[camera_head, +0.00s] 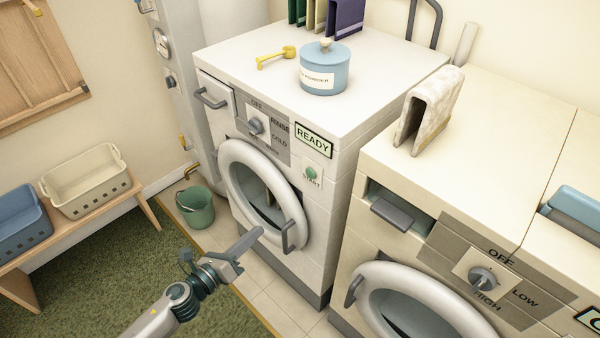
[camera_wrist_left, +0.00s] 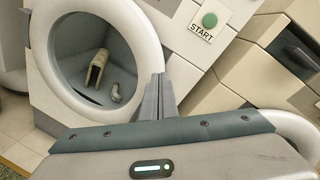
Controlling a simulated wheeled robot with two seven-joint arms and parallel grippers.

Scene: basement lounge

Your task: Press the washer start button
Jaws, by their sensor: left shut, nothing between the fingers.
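The washer (camera_head: 270,200) is the white machine with a round door, a dial and a lit READY panel (camera_head: 314,140). Its green start button (camera_head: 311,175) is on a white plate marked START, right of the dial and below the panel. In the left wrist view the green button (camera_wrist_left: 210,20) shows at the upper right, above the word START. My left gripper (camera_head: 257,234) is shut and empty, in front of the round door, lower than the button and apart from it. Its fingers (camera_wrist_left: 158,95) show together in the wrist view. My right gripper is not in view.
The washer's door ring (camera_head: 232,152) and handle (camera_head: 289,236) stand out near my left gripper. A blue powder tub (camera_head: 325,80) and yellow scoop (camera_head: 275,57) are on top. A second machine (camera_head: 400,200) stands right. A green bucket (camera_head: 195,208) is on the floor.

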